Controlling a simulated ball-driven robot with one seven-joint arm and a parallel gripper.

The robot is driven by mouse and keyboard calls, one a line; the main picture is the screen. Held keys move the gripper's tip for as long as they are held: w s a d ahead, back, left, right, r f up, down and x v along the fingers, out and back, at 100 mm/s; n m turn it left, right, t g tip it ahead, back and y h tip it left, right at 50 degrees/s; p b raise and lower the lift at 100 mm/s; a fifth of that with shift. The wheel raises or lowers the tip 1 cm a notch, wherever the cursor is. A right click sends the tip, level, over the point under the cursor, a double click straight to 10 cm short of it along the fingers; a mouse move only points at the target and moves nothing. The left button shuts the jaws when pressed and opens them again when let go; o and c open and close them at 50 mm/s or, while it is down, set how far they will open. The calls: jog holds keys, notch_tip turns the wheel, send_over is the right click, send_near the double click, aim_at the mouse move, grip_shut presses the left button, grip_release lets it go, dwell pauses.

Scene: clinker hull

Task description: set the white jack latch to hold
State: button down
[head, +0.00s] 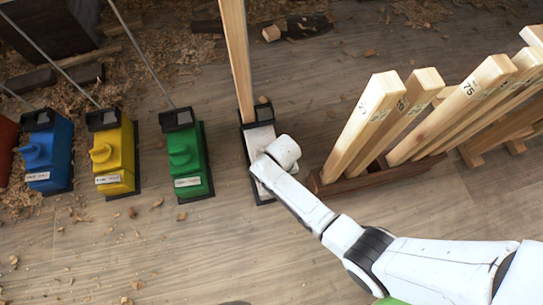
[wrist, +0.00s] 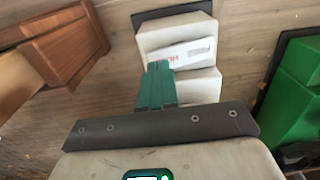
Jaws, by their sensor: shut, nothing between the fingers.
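The white jack (head: 257,137) stands on a dark base on the floor, with a wooden post (head: 236,60) rising from its far end. In the wrist view the white jack (wrist: 178,35) shows a pale strip with small red lettering, upside down and too blurred to read fully. My gripper (wrist: 159,66) is shut and empty, its teal fingers overlapping the jack's middle beside the strip. I cannot tell whether they touch it. In the head view my white wrist hides the fingers and the near part of the jack. The latch's setting is not clear.
Green (head: 188,160), yellow (head: 113,158) and blue (head: 47,152) jacks stand to the left. A brown wooden rack (head: 385,176) holding several numbered timber pieces (head: 366,120) stands close on the right. Wood shavings litter the floor; the front floor is mostly clear.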

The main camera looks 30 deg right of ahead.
jog(key=shift+f+b, duration=0.9)
jog(key=shift+f, duration=0.35)
dwell(0.5)
jog(key=shift+r, duration=0.1)
notch_tip(320, 180, up, 7)
jog(key=p, duration=0.7)
jog(key=shift+p, duration=0.3)
dwell(0.5)
